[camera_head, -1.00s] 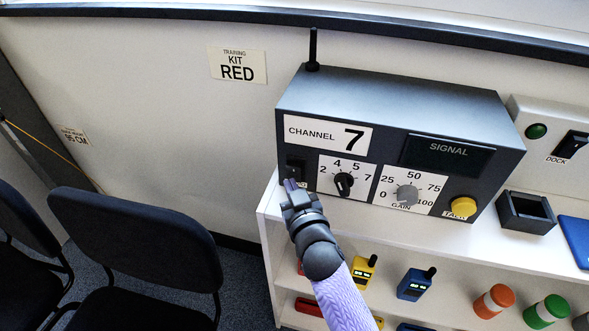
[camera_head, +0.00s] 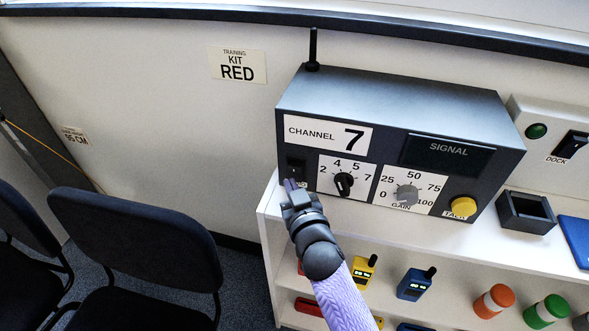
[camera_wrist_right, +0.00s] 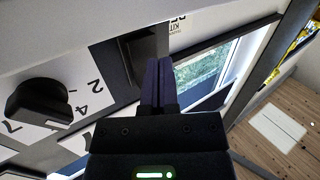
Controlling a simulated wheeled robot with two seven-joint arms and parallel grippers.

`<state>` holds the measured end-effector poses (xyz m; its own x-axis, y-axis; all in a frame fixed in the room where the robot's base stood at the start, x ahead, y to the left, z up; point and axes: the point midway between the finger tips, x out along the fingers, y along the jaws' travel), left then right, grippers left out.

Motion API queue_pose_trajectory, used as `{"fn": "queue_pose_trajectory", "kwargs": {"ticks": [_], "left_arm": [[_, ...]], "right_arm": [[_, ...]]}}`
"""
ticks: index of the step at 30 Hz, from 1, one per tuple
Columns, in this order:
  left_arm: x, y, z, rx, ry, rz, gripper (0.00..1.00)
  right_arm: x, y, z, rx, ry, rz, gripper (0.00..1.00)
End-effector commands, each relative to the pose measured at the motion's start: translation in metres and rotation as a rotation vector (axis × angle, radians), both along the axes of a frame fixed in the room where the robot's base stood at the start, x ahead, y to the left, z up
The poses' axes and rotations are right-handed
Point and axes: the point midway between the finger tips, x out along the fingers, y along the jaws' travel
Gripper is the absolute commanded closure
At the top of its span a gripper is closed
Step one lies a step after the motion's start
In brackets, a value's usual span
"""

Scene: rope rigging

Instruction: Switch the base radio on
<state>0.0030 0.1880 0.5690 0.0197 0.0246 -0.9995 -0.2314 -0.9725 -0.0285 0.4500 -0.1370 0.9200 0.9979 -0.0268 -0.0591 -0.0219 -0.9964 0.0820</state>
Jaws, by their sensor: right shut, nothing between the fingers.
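The base radio (camera_head: 390,150) is a dark grey box on top of a white shelf unit. Its front has a channel card reading 7, a black channel knob (camera_head: 344,184), a grey gain knob (camera_head: 407,193), a yellow talk button (camera_head: 463,207) and a dark signal display (camera_head: 447,155). A black rocker switch (camera_head: 296,168) is at the lower left of the front, and it also shows in the right wrist view (camera_wrist_right: 146,55). My right gripper (camera_head: 290,185) is shut and empty, its fingertips at the switch's lower part. Whether they touch cannot be told. My left gripper is out of view.
A dock panel (camera_head: 555,130) with a green light and black switch stands at the right. A small black open tray (camera_head: 525,212) sits beside the radio. The shelf (camera_head: 262,215) below holds handheld radios and coloured cylinders. Dark chairs (camera_head: 135,255) stand at the left.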

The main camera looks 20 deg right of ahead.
Motion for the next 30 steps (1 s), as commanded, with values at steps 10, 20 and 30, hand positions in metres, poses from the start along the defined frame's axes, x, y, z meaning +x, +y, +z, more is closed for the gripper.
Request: {"fn": "queue_pose_trajectory", "kwargs": {"ticks": [10,20,30], "left_arm": [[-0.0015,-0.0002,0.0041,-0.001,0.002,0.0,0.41],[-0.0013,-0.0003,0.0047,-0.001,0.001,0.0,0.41],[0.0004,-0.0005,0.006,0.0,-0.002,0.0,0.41]], "right_arm": [[0.0039,-0.0026,0.0038,0.001,0.0,0.0,1.0],[0.0061,-0.0042,0.0046,0.0,0.0,0.0,1.0],[0.0082,-0.0056,0.0062,0.0,0.0,0.0,1.0]]}}
